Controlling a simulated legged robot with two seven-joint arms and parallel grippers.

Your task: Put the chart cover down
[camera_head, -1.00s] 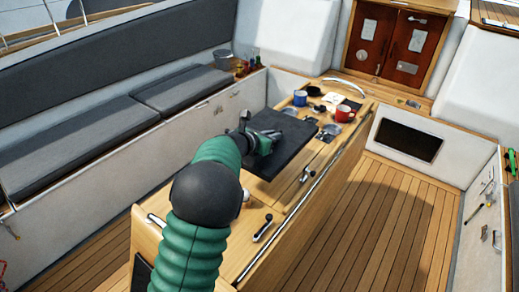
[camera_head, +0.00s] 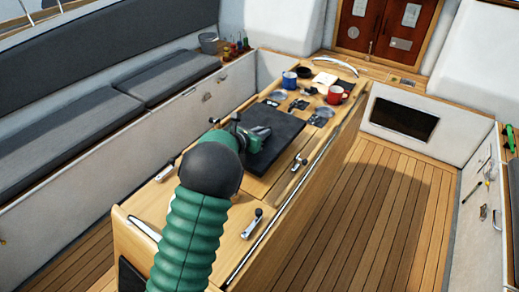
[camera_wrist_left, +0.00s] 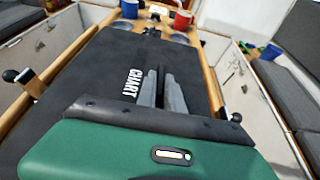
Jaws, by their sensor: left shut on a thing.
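The chart cover (camera_head: 285,138) is a dark, flat panel along the middle of the wooden cockpit table (camera_head: 262,190). In the left wrist view the cover (camera_wrist_left: 90,75) bears the white word CHART. My left gripper (camera_head: 240,128) is at the cover's near left part, its arm hiding some of the table. In the wrist view its grey fingers (camera_wrist_left: 165,90) are close together over the cover, shut on it. The exact grip is hidden, and I cannot tell whether the cover touches the tabletop. My right gripper is not in view.
A blue mug (camera_head: 289,80), a red mug (camera_head: 336,94) and small items stand at the table's far end. A metal handle (camera_head: 252,222) is on the near right. Cushioned benches (camera_head: 95,125) line the left. The plank floor (camera_head: 360,220) is clear on the right.

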